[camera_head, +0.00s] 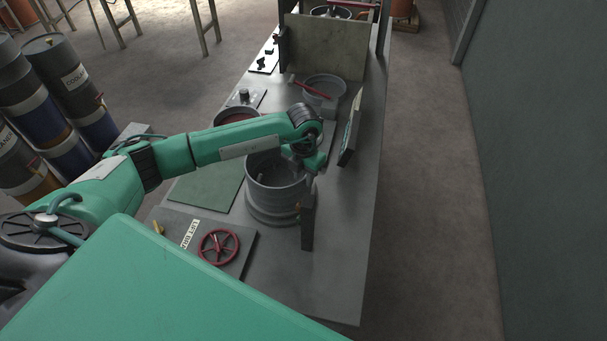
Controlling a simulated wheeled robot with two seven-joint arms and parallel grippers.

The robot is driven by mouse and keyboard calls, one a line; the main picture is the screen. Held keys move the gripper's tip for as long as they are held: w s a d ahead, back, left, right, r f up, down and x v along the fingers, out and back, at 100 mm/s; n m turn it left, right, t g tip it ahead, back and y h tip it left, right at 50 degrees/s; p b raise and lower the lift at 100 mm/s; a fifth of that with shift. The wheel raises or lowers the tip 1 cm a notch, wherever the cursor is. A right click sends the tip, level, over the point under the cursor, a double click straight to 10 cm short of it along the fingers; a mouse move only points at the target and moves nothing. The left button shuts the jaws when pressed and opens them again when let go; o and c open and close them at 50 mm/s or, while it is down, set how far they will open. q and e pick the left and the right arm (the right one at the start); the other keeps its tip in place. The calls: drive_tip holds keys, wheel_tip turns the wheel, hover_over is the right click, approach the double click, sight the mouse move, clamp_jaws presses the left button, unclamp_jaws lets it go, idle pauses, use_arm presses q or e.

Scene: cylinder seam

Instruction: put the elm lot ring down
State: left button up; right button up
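My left arm reaches in from the left over the bench, and its gripper (308,163) is at the far right rim of a grey ribbed cylinder (273,200). The arm and wrist hide part of the cylinder's far side. The fingers are small and dark here, so I cannot tell whether they are open or shut, or whether they touch the rim. The cylinder stands upright and looks open and hollow at the top. I cannot read any elm lot marking, so I cannot tell which ring is the elm lot ring. My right gripper is not in view.
The bench (335,280) has a red handwheel (219,247) on a front plate, a green mat (207,190) and a dark upright post (307,222) close to the cylinder. A tilted panel (350,130) stands right. A grey pot (323,88) is behind. Barrels (60,60) stand left.

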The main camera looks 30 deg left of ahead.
use_arm(q)
drive_tip(key=shift+r+p, duration=0.4)
drive_tip(key=shift+r, duration=0.25)
drive_tip(key=shift+r+b, duration=0.4)
drive_tip(key=shift+b, duration=0.5)
wheel_tip(320, 180, up, 11)
drive_tip(key=b, duration=0.3)
drive_tip(key=shift+b, duration=0.35)
drive_tip(key=shift+f, duration=0.15)
